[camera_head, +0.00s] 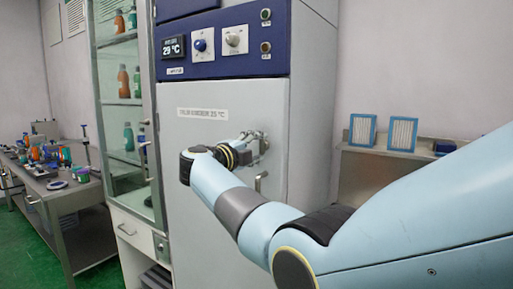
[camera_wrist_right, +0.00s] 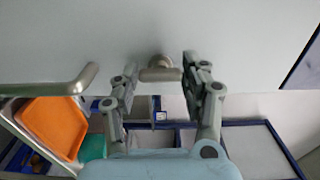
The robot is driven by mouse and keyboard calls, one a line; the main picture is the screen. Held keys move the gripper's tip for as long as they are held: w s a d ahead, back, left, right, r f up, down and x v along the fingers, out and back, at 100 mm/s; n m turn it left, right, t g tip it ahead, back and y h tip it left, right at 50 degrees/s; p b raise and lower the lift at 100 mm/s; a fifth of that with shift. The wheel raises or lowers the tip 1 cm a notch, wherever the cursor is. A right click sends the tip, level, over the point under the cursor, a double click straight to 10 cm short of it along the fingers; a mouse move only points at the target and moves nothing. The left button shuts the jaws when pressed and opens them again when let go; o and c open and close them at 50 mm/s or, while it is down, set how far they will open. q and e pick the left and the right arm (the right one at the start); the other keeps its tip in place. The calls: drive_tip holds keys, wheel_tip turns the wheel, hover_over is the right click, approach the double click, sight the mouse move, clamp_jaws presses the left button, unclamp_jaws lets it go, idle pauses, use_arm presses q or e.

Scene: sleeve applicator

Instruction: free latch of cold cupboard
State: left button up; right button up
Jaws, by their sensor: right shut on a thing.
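The cold cupboard (camera_head: 200,150) stands in the middle of the head view, its pale door closed under a blue control panel. My right gripper (camera_head: 257,143) is at the door's right edge, its arm reaching in from the right. In the right wrist view the metal latch (camera_wrist_right: 160,74), a short bar on a round boss, sits between the two fingers of my right gripper (camera_wrist_right: 160,80). The gripper is shut on the latch. In the head view the gripper and wrist hide most of the latch. My left gripper is not in view.
A door handle (camera_head: 259,183) is just below the latch; it also shows in the right wrist view (camera_wrist_right: 60,82). A glass cabinet (camera_head: 125,105) with bottles stands on the left. A cluttered bench (camera_head: 65,190) is farther left. Framed filters (camera_head: 402,133) stand on a right-hand bench.

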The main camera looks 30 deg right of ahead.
drive_tip(key=o, duration=1.2)
drive_tip(key=shift+c, duration=0.2)
drive_tip(key=shift+a, duration=0.25)
drive_tip(key=v, duration=0.7)
